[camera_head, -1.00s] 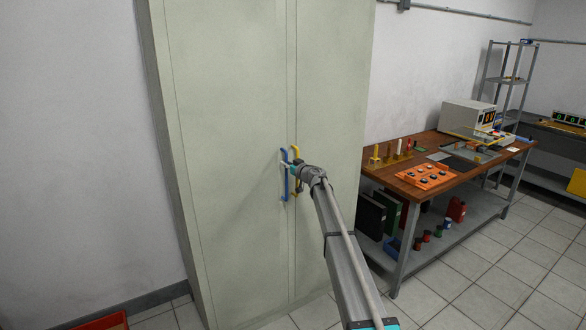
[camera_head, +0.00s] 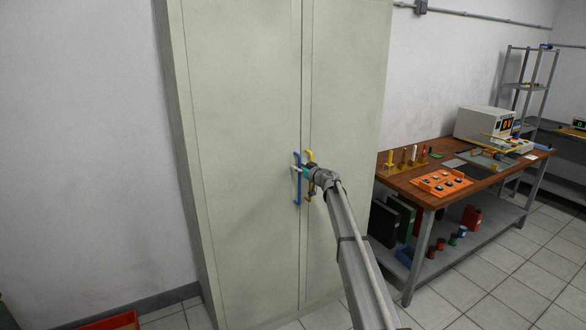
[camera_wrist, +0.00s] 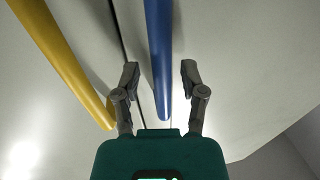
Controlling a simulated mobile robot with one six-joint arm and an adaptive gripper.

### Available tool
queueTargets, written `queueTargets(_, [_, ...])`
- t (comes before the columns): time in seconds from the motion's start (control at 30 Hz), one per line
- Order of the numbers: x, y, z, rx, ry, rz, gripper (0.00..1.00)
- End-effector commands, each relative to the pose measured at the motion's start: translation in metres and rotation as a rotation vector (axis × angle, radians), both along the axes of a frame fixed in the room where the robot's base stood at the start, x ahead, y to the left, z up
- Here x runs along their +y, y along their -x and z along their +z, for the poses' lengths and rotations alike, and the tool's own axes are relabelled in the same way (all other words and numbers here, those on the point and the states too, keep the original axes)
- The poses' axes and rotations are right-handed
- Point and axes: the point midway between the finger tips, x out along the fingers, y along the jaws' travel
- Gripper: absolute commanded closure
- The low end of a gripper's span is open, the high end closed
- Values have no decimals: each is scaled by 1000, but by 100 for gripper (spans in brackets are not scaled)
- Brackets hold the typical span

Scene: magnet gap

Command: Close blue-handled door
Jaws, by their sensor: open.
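A tall pale green cabinet has two doors. The left, blue-handled door (camera_head: 235,130) looks flush or nearly flush with the right door (camera_head: 345,110); a thin dark seam runs between them in the wrist view. Its vertical blue handle (camera_head: 297,187) stands beside the seam. My gripper (camera_head: 301,169) is at this handle. In the wrist view my gripper (camera_wrist: 160,76) is open, with the blue handle (camera_wrist: 158,40) passing between its fingers, and no clear finger contact shows. The yellow handle (camera_wrist: 65,60) of the right door lies outside the fingers, to the left.
A wooden workbench (camera_head: 460,185) with an orange tray (camera_head: 440,183) and instruments stands right of the cabinet. Binders and small containers sit on its lower shelf. A red bin (camera_head: 112,321) lies on the floor at bottom left. Tiled floor is clear at front right.

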Motion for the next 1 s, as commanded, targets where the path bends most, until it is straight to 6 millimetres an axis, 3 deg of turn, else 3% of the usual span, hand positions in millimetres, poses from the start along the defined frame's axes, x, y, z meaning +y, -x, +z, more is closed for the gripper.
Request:
queueTargets(0.47, [-13,15,0,1,1,0,46])
queueTargets(1.0, [-67,74,0,1,1,1,46])
